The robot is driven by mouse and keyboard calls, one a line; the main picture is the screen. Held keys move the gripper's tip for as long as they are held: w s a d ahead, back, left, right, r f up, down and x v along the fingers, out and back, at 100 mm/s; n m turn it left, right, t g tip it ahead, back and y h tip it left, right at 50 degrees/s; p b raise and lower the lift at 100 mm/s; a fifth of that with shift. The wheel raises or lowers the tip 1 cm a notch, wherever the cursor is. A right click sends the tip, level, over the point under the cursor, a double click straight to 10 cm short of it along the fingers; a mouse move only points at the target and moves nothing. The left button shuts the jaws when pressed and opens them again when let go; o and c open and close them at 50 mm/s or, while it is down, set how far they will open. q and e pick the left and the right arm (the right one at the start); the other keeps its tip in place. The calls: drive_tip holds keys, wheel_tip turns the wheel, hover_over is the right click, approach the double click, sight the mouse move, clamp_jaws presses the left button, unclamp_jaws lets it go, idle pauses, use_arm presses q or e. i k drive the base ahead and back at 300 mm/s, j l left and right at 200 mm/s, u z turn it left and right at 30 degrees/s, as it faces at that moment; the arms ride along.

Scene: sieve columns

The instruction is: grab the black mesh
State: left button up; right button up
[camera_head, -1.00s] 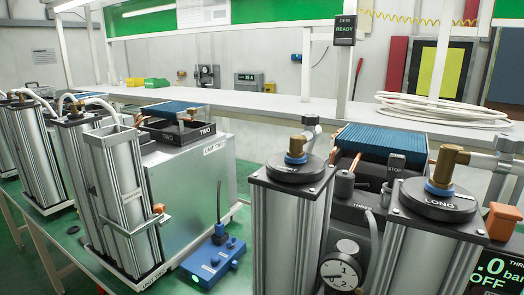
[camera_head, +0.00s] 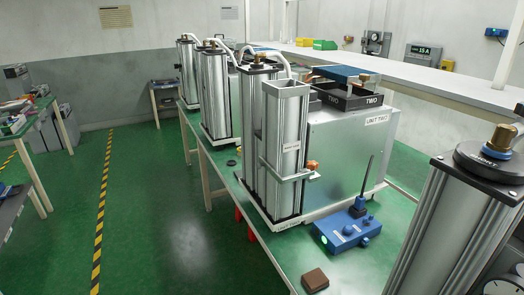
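I cannot clearly make out a black mesh in this view. A small dark flat round piece (camera_head: 231,163) lies on the green bench top (camera_head: 330,272), left of the open-topped silver column (camera_head: 284,150); it is too small to tell what it is. The open-topped column stands upright in front of the grey box marked UNIT TWO (camera_head: 345,150). Another silver column (camera_head: 440,235), with a black round cap (camera_head: 490,158), stands at the right edge. Neither of my grippers shows.
A blue device with an antenna (camera_head: 347,231) and a brown block (camera_head: 315,280) are on the bench. Several more columns stand behind. A black tray marked TWO (camera_head: 347,98) tops the box. Open green floor (camera_head: 165,210) lies left, with a striped line (camera_head: 102,205).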

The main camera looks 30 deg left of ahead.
sight(228, 162)
drive_tip(key=u, duration=1.2)
drive_tip(key=z, duration=0.4)
drive_tip(key=i+j+z, duration=0.3)
drive_tip(key=z, duration=0.15)
drive_tip(key=i+j+z, duration=0.25)
drive_tip(key=j+z, duration=0.2)
